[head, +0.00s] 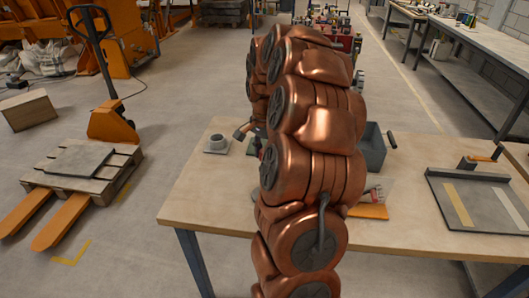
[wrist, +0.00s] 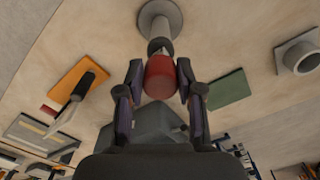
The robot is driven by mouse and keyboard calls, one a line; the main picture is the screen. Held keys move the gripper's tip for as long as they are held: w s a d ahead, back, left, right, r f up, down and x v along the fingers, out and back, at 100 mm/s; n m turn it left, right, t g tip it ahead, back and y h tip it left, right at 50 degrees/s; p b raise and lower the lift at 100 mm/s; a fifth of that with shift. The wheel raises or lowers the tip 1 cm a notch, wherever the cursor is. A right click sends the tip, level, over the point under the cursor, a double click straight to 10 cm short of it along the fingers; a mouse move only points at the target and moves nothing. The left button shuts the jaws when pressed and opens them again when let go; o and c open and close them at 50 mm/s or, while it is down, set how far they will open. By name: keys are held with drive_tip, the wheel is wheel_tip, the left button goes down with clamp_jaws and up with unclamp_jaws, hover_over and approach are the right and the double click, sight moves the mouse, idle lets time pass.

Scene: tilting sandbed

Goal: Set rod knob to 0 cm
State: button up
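In the wrist view a red cylindrical knob (wrist: 160,79) with a dark neck sits between the two fingers of my gripper (wrist: 161,80). The fingers lie against its left and right sides with no clear gap. Beyond the knob is a grey post on a round grey base (wrist: 160,14) on the wooden table. In the head view my copper-coloured arm hides the knob and most of my gripper. No scale or reading on the rod is visible.
In the wrist view, an orange board (wrist: 68,76) with a dark-handled tool lies left, a green pad (wrist: 230,90) right, a grey socket block (wrist: 300,57) far right. A dark grey box (head: 374,150) stands behind my arm; a grey tray (head: 455,216) is right. The table's front left (head: 215,200) is clear.

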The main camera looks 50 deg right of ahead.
drive_tip(key=o, duration=0.4)
drive_tip(key=shift+o, duration=0.2)
wheel_tip(320, 180, up, 12)
idle(0.5)
idle(0.5)
